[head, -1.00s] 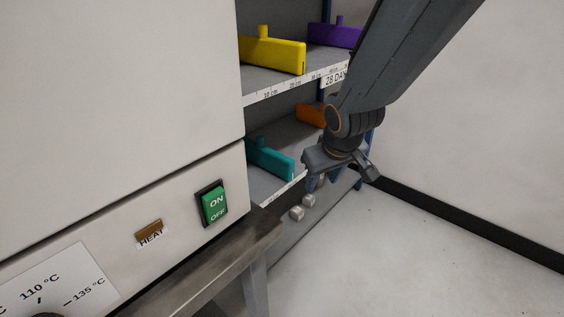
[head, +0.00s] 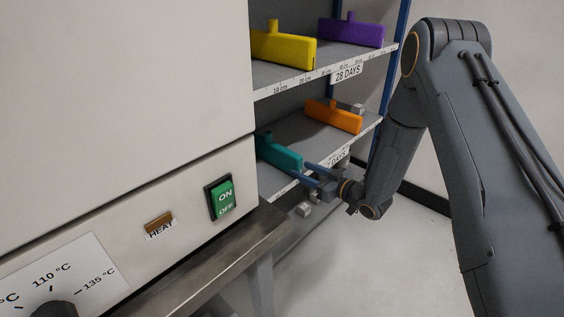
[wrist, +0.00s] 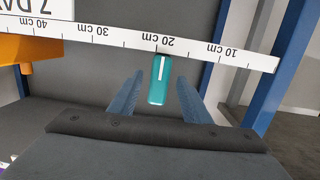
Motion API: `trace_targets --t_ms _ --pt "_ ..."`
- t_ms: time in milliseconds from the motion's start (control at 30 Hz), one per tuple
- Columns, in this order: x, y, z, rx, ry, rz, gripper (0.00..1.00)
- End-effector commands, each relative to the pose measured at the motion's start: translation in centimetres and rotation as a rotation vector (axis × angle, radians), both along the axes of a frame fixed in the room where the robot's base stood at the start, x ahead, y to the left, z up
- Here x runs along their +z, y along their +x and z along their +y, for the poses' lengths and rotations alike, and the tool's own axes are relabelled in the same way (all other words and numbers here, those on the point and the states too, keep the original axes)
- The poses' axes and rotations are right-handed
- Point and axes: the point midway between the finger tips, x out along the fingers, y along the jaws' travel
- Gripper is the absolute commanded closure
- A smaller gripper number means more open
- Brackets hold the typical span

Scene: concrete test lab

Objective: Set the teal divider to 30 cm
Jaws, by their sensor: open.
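The teal divider (head: 278,153) stands on the lower shelf, partly hidden at left by the white cabinet. In the wrist view the divider's front end (wrist: 160,82), with a white line on it, sits close to the 20 cm mark of the upside-down scale strip (wrist: 122,36). My gripper (head: 309,174) is open at the lower shelf's front edge. Its two blue fingers appear on either side of the divider's end, with gaps on both sides. I cannot tell how deep they reach along it.
An orange divider (head: 333,116) stands on the lower shelf, left of the 40 cm mark in the wrist view. Yellow (head: 285,48) and purple (head: 350,32) dividers stand on the upper shelf. The white cabinet (head: 120,100) is close at left. Blue rack posts (head: 396,50) rise at right.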

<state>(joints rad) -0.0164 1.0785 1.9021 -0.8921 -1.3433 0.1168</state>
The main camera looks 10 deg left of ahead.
Motion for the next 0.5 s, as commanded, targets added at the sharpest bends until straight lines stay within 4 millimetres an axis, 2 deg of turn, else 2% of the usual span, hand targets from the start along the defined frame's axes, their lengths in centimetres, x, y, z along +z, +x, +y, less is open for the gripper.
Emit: trace_targets --t_ms 100,233,500 --pt "0.4 0.6 -0.9 0.012 0.070 -0.046 0.56" --pt "0.8 1.0 -0.9 0.021 0.101 -0.070 0.56" --pt "0.9 3.1 2.0 0.025 0.104 -0.073 0.56"
